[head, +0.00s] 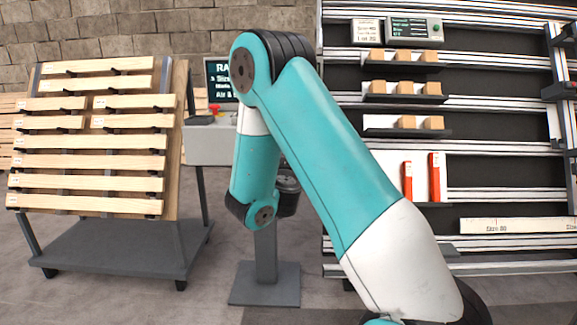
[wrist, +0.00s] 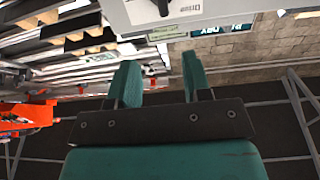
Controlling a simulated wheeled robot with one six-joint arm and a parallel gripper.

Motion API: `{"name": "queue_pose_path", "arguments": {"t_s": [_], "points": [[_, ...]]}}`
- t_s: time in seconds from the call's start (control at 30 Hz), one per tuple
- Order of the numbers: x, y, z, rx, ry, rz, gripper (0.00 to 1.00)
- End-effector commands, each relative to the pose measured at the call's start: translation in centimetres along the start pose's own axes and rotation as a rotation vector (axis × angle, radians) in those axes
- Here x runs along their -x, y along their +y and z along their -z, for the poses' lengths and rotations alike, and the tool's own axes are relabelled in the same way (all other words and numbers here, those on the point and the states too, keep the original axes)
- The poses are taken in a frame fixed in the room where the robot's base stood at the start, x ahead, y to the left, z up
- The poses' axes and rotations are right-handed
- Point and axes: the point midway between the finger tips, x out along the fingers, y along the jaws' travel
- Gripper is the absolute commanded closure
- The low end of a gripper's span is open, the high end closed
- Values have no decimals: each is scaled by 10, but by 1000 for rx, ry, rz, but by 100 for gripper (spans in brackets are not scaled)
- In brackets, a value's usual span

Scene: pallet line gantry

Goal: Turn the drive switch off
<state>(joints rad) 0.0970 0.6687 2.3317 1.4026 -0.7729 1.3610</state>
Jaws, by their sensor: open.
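In the wrist view, a light grey panel (wrist: 215,12) labelled "Drive" shows at the top edge. A dark switch knob (wrist: 163,7) sits on it beside the label, partly cut off by the frame edge, so its setting cannot be told. My gripper (wrist: 158,75) is open, its two teal fingers apart with nothing between them. The fingers are short of the panel and apart from the knob. In the head view, a grey console (head: 208,145) stands partly behind my arm; the drive switch and the gripper fingers are hidden there.
A red button (head: 214,108) tops the console, with a dark screen (head: 217,75) behind it. A rack of wooden slats (head: 90,135) stands left. A rail wall with shelves of blocks (head: 405,88), red-orange parts (head: 434,177) and a small display unit (head: 412,28) stands right.

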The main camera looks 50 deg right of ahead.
Motion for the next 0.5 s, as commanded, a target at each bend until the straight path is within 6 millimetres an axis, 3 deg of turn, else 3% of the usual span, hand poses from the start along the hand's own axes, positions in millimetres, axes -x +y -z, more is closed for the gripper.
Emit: {"name": "queue_pose_path", "arguments": {"t_s": [0.23, 0.5], "points": [[-25, -2, 4, 6, 22, 14, 55], [-86, -2, 6, 6, 23, 12, 55]]}}
